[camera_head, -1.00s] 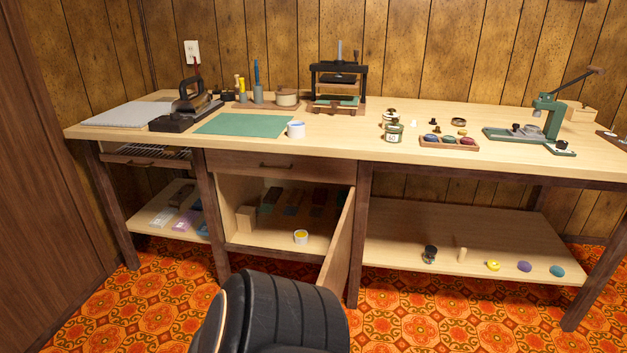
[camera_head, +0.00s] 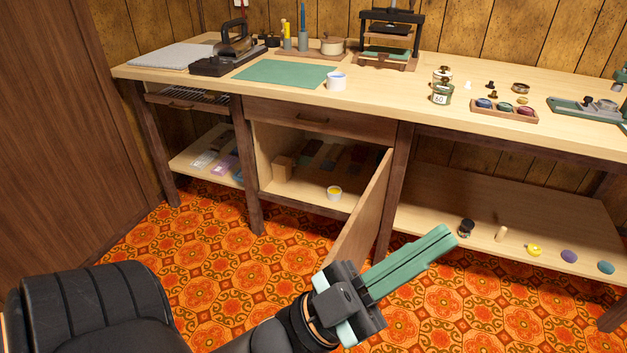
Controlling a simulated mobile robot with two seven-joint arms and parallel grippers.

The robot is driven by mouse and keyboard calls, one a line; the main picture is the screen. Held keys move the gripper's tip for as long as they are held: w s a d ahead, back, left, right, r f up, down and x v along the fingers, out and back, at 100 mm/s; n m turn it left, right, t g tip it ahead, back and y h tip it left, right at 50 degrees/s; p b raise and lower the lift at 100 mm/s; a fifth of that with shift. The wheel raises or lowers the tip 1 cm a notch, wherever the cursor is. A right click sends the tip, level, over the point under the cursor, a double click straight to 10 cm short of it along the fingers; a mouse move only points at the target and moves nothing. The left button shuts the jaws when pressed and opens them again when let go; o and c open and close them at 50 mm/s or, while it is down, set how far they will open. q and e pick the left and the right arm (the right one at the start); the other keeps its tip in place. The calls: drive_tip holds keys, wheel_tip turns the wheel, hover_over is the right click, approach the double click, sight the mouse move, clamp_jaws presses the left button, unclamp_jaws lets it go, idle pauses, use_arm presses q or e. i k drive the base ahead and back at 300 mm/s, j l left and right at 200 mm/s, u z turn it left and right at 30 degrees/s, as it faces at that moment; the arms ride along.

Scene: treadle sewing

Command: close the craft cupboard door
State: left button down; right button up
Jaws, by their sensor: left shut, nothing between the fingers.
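The craft cupboard door (camera_head: 362,212) stands open, hinged at the right side of the cupboard (camera_head: 262,168) and swung out toward me. Inside the cupboard are a wooden block, a white cup with yellow contents and several dark items at the back. My left gripper (camera_head: 447,238) is in front of the bench, to the right of the door's free edge in the picture. Its green fingers are shut with nothing between them and point up and right. I cannot tell whether its body touches the door's lower edge; it overlaps it in the picture. My right gripper is out of view.
The workbench top (camera_head: 290,100) holds a green mat, a press and jars. A closed drawer (camera_head: 315,118) is above the cupboard. A lower shelf (camera_head: 470,210) at right holds several small items. Patterned floor (camera_head: 215,260) is clear in front.

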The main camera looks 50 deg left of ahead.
sight(355, 239)
drive_tip(key=i+u, duration=0.15)
drive_tip(key=u, duration=0.25)
drive_tip(key=i+l+u, duration=0.1)
drive_tip(key=u, duration=0.35)
drive_tip(key=i+l+u, duration=0.1)
drive_tip(key=u, duration=0.3)
drive_tip(key=k+l+u, duration=0.25)
drive_tip(key=k+l, duration=0.3)
drive_tip(key=l, duration=0.1)
